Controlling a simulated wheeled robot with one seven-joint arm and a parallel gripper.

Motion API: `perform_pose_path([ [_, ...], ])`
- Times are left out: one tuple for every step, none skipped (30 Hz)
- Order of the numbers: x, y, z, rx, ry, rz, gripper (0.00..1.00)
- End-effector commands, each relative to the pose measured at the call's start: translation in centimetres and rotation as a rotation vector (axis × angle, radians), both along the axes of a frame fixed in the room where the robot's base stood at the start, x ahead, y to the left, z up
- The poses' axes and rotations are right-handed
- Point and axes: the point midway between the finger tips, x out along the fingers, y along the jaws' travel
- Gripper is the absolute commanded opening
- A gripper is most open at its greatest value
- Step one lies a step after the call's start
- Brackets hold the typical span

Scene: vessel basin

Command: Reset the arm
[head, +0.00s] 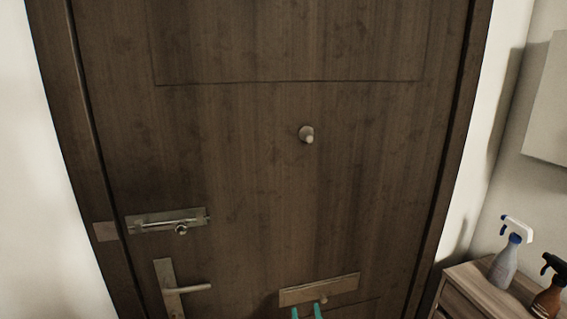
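The teal fingertips of my gripper (306,313) show at the bottom edge of the head view, just below a wooden plate with a small knob (300,291) on the door. The two tips stand apart with nothing visible between them. The rest of my gripper and my arm are out of view below. I cannot tell whether the tips touch the door or the plate.
A dark wooden door (240,150) fills the middle, with a round knob (307,134), a sliding bolt (168,221) and a lever handle (188,289). At right, a white-topped spray bottle (507,259) and a brown one (548,299) stand on a wooden cabinet (466,283).

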Motion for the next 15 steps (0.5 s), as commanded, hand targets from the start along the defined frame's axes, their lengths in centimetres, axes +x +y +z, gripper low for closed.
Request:
perform_pose_path([
  [-1.2, 0.4, -1.9, 0.028, 0.019, -0.01, 0.34],
  [-1.8, 0.6, -2.8, 0.042, 0.026, -0.016, 0.34],
  [-2.7, 0.9, -3.9, 0.06, 0.035, -0.024, 0.34],
  [-3.3, 1.0, -4.7, 0.073, 0.042, -0.03, 0.34],
  [-4.0, 1.2, -5.5, 0.086, 0.049, -0.037, 0.34],
  [-5.0, 1.5, -6.6, 0.101, 0.059, -0.045, 0.34],
  [-5.7, 1.7, -7.3, 0.113, 0.066, -0.051, 0.34],
  [-6.5, 1.8, -8.1, 0.125, 0.072, -0.057, 0.34],
  [-7.5, 2.0, -9.0, 0.137, 0.081, -0.065, 0.34],
  [-8.3, 2.2, -9.7, 0.147, 0.088, -0.07, 0.34],
  [-9.1, 2.3, -10.3, 0.156, 0.095, -0.076, 0.34],
  [-10.2, 2.5, -11.2, 0.167, 0.104, -0.082, 0.34],
  [-11.1, 2.7, -11.8, 0.175, 0.111, -0.087, 0.34],
  [-12.0, 2.9, -12.4, 0.183, 0.117, -0.091, 0.34],
  [-13.1, 3.1, -13.1, 0.192, 0.126, -0.097, 0.34],
])
